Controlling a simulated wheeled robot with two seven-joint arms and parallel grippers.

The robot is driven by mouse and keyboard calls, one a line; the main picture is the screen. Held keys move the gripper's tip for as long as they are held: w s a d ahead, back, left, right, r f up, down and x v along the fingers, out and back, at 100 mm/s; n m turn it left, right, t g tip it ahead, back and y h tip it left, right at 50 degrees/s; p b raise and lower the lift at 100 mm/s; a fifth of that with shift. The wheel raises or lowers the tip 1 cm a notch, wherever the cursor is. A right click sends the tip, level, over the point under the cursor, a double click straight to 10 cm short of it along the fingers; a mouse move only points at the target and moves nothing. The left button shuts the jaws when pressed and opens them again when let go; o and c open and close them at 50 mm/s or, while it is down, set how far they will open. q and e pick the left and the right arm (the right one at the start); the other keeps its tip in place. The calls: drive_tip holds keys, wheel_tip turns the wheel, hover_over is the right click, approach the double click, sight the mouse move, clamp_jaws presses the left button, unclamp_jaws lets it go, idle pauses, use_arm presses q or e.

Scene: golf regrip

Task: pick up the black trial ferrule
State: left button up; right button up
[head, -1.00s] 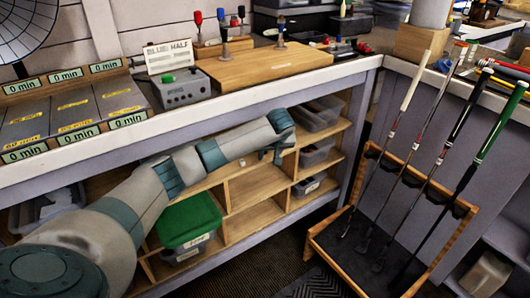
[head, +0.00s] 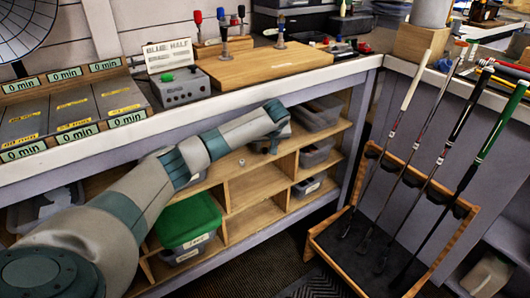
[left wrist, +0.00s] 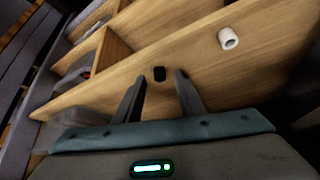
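A small black ferrule (left wrist: 159,74) lies on a wooden shelf in the left wrist view. It shows between the two fingertips of my left gripper (left wrist: 160,77), with a gap on either side. The left gripper is open and empty. In the head view the left gripper (head: 269,146) is at the upper shelf under the workbench, and the black ferrule cannot be made out there. A white ferrule (left wrist: 228,38) lies on the same shelf, up and to the right in the left wrist view. My right gripper is not in view.
The shelf unit has wooden dividers (head: 228,195) and grey bins (head: 316,112). A green-lidded box (head: 187,220) stands lower left. The bench edge (head: 210,108) overhangs the shelves. A golf club rack (head: 330,250) stands at right.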

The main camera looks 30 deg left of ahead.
use_arm(q)
drive_tip(key=shift+a+f, duration=0.1)
drive_tip(key=shift+f, duration=0.25)
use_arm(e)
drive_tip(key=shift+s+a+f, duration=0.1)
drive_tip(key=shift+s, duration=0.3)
use_arm(q)
drive_tip(key=shift+c, duration=0.6)
clamp_jaws()
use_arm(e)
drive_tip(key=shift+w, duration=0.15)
